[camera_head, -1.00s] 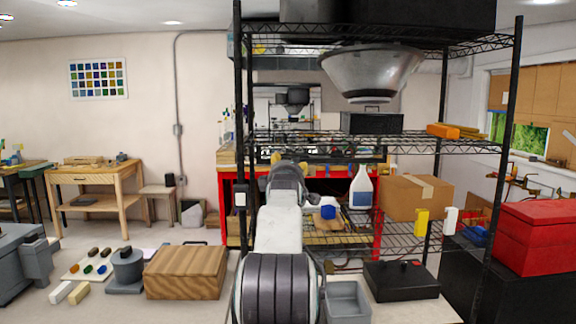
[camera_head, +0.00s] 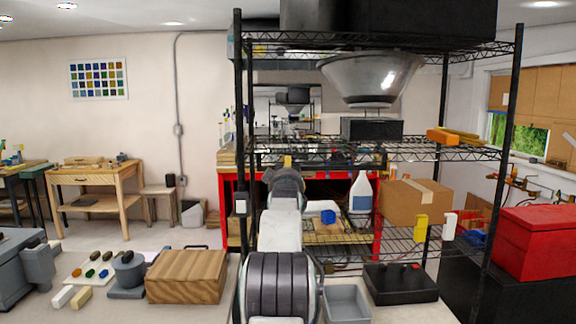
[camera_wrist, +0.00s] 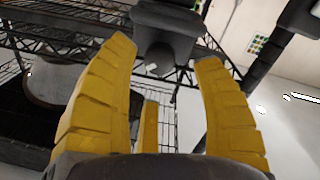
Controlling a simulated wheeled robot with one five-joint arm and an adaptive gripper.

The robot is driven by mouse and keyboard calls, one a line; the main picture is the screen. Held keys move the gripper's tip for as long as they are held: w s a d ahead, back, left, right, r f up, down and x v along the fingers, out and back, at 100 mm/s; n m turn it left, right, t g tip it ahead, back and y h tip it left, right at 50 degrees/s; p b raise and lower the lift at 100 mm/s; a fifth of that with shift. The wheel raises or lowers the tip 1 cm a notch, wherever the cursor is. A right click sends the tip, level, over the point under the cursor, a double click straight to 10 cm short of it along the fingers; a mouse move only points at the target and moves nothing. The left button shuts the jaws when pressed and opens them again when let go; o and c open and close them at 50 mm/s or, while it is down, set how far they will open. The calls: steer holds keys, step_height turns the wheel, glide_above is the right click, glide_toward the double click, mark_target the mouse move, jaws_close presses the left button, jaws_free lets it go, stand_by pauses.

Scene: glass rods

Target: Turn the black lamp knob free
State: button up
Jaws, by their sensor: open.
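The rounded part may be the black lamp knob, but I cannot tell for sure. No contact with the fingers shows. In the head view my gripper (camera_head: 287,161) is small and partly hidden behind my own arm, in front of the shelf rack. A dark fitting (camera_head: 293,97) shows above it, behind the rack.
The black wire rack (camera_head: 420,148) stands around my arm's reach, with an upright (camera_head: 240,120) just left of it. A large silver reflector (camera_head: 368,78) hangs at upper right; a silver shape (camera_wrist: 50,88) shows at left in the wrist view.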

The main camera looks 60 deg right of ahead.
steer(key=shift+p+x, duration=1.4)
steer(key=shift+x, duration=1.05)
